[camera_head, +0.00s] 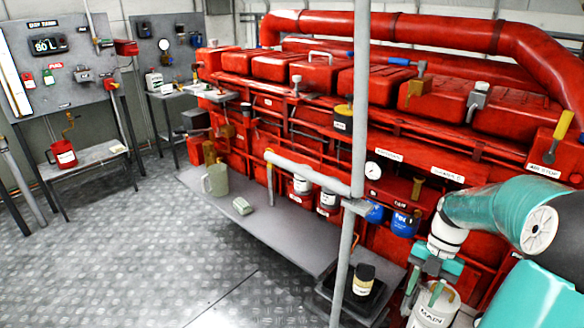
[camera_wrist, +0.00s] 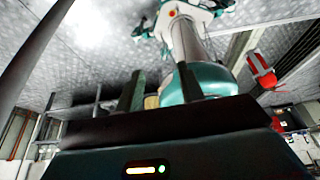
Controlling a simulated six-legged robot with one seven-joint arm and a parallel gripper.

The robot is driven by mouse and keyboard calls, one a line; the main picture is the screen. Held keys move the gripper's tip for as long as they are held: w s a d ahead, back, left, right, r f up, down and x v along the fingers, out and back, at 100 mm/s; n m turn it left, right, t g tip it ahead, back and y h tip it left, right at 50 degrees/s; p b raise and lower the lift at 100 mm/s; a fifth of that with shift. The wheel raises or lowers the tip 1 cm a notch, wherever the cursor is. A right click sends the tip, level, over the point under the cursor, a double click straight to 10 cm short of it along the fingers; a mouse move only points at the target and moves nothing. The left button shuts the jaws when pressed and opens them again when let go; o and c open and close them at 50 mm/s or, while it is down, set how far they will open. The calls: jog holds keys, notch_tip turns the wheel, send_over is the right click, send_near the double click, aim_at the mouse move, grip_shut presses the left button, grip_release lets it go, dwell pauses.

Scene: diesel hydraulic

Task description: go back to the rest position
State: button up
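My teal and white arm reaches in from the right edge in the head view. My gripper (camera_head: 433,268) hangs at its end, just above a white canister labelled MAIN (camera_head: 432,308) in that picture; whether they touch I cannot tell. In the wrist view my gripper (camera_wrist: 158,92) shows two dark fingers standing apart. A small tan patch (camera_wrist: 152,102) shows low between them; I cannot tell what it is, but nothing is clearly clamped. My own teal and white body parts show behind the fingers.
The red engine (camera_head: 330,75) fills the right side. A grey post (camera_head: 360,120) stands before it. A grey bench (camera_head: 290,243) holds a pale jug (camera_head: 215,180) and a green-white block (camera_head: 242,206). A dark jar (camera_head: 363,279) stands near the post. The floor (camera_head: 130,250) at left is clear.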

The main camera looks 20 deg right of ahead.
jog(key=shift+a, duration=0.1)
jog(key=w+a+r+m+t+h, duration=0.1)
jog(key=a+r+m+h, duration=0.1)
jog(key=a+r+m, duration=0.5)
jog(key=w+a+r+m+t+h, duration=0.1)
jog(key=a+r+m+h, duration=0.15)
jog(key=a+m, duration=0.4)
jog(key=s+a+r+m+t, duration=0.2)
jog(key=a+m+t, duration=0.1)
jog(key=a+m, duration=0.2)
jog(key=s+a+r+m+t, duration=0.2)
jog(key=a+m, duration=0.4)
jog(key=a, duration=0.4)
jog(key=shift+s+r+t+y, duration=0.35)
jog(key=shift+s+r+t, duration=0.05)
jog(key=shift+s+r, duration=0.25)
